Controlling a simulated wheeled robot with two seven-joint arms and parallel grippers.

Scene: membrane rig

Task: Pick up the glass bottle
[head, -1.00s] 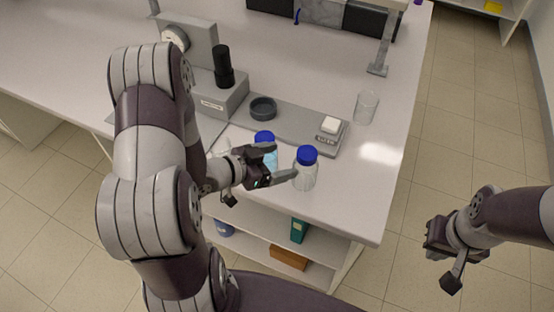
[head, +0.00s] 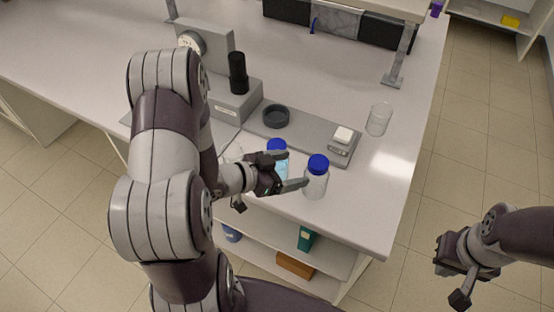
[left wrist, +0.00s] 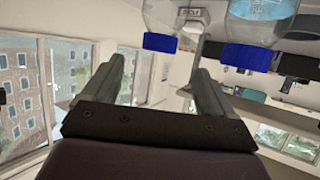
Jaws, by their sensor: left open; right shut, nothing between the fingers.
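Two glass bottles with blue caps stand upright near the bench's front edge. The clear bottle (head: 316,183) is on the right; the bottle with pale blue liquid (head: 283,171) is on the left, partly hidden by my left gripper. My left gripper (head: 296,169) is open and empty, its fingers pointing toward the bottles. In the left wrist view the clear bottle (left wrist: 160,22) and the blue-liquid bottle (left wrist: 255,25) appear cap-down, beyond the open fingers (left wrist: 161,75). I cannot tell whether a finger touches glass. My right gripper (head: 447,262) is shut and empty, over the floor.
An empty beaker (head: 379,120) stands on the bench (head: 372,210) at the right. Behind the bottles are a scale (head: 342,148), a dark dish (head: 276,116) and a grey device with a black cylinder (head: 238,75). A shelf below holds a brown box (head: 294,264).

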